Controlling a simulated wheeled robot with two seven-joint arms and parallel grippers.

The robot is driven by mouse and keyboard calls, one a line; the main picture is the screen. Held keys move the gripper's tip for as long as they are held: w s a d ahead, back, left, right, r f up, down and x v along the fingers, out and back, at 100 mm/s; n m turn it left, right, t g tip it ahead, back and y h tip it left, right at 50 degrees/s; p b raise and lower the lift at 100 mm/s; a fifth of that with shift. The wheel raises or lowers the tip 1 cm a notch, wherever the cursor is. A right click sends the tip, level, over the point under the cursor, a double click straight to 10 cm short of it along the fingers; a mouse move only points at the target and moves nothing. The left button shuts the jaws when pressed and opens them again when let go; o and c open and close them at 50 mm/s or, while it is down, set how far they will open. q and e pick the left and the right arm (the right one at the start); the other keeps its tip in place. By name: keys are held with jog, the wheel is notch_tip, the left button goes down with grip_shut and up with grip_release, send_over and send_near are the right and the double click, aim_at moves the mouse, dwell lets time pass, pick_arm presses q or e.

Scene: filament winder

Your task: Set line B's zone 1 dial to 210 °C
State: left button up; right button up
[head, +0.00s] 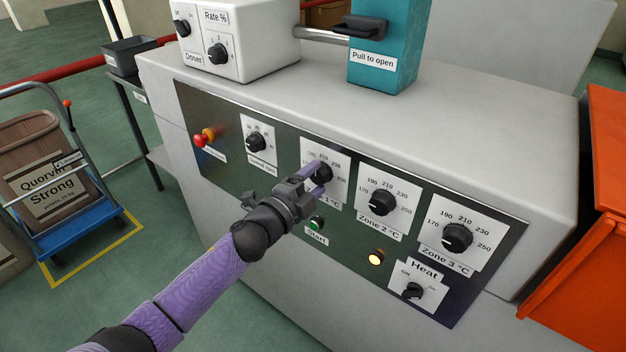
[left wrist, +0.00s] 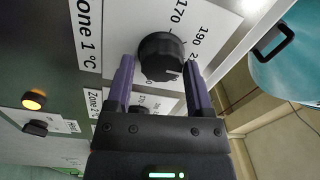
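The zone 1 dial (head: 322,173) is a black round knob on a white scale plate in the control panel. The left wrist view shows this dial (left wrist: 160,56) close up, with 170 and 190 readable beside it. Its exact setting is hard to read. My left gripper (head: 313,178) reaches the dial from the lower left. Its two purple fingers (left wrist: 160,72) are apart, one on each side of the knob, with a visible gap to it. In the head view the fingers partly cover the scale plate. My right gripper is out of view.
Beside it sit the zone 2 dial (head: 382,203), zone 3 dial (head: 457,237) and heat switch (head: 412,291). A green start button (head: 316,223), lit amber lamp (head: 376,257) and red stop button (head: 200,140) are on the panel. An orange cabinet (head: 580,230) stands at the right.

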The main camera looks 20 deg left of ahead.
pick_arm(q)
jog(key=shift+o, duration=1.3)
jog(key=p+v, duration=0.2)
jog(key=v, duration=0.8)
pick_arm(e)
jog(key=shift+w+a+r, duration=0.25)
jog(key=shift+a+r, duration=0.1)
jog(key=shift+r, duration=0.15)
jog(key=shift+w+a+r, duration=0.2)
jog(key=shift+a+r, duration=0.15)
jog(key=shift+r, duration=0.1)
pick_arm(q)
jog(key=shift+f, duration=0.1)
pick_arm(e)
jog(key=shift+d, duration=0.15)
